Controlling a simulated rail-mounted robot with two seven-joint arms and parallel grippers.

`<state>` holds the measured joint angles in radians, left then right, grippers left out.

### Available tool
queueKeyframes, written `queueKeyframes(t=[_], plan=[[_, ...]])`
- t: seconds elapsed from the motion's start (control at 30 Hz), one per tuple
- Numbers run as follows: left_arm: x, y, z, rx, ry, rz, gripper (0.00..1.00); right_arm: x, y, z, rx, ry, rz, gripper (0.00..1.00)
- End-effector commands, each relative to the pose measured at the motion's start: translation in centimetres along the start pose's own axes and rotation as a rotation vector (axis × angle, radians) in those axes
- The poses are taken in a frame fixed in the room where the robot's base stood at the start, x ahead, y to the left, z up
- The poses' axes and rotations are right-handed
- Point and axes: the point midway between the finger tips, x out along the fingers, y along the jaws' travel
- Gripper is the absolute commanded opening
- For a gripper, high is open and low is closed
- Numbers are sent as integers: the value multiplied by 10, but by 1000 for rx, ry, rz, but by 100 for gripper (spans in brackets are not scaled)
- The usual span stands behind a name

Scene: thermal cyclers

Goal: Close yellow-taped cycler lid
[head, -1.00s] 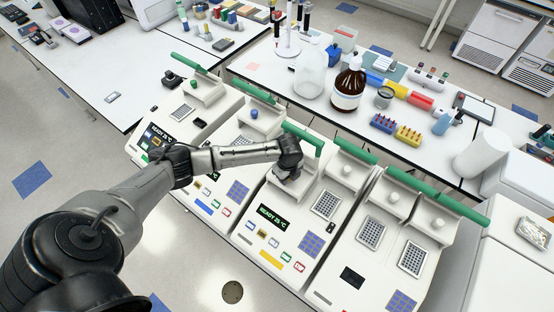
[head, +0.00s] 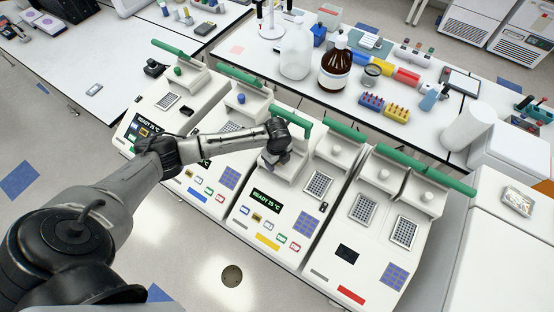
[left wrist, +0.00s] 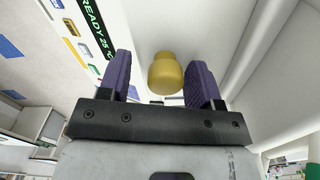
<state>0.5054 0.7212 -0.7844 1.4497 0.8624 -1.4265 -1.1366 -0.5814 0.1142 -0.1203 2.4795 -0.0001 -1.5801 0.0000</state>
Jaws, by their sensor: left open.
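The yellow-taped cycler (head: 245,222) is a white unit with a yellow strip (head: 267,242) on its front and a lit READY 25 °C screen (head: 267,201). Its lid (head: 291,170) stands raised, with a green bar (head: 292,118) along the top edge. My left gripper (head: 273,158) is at the front of this lid and hides part of it. In the left wrist view, my left gripper (left wrist: 165,78) is open, with a yellow knob (left wrist: 166,75) between its two purple-padded fingers. Gaps show on both sides of the knob. My right gripper is in neither view.
Cyclers with raised lids stand on both sides, including a red-taped one (head: 352,294) at right and a blue-taped one (head: 197,195) at left. Behind them, a bench (head: 300,88) holds a brown bottle (head: 335,66), a clear jug (head: 296,54) and tube racks (head: 396,114).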

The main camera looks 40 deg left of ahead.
Motion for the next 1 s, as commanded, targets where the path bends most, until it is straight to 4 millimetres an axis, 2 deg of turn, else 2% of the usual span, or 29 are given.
queueKeyframes(t=[0.17, 0.5, 0.7, 1.0], plan=[[-15, -1, 0, 0, 0, -3, 58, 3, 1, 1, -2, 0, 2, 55], [-81, -1, 1, 1, -1, -4, 58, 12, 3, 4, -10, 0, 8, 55], [-113, 0, 0, 1, 0, -4, 58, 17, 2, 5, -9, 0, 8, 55], [-136, 0, 0, 0, 0, -1, 58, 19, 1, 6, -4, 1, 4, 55]])
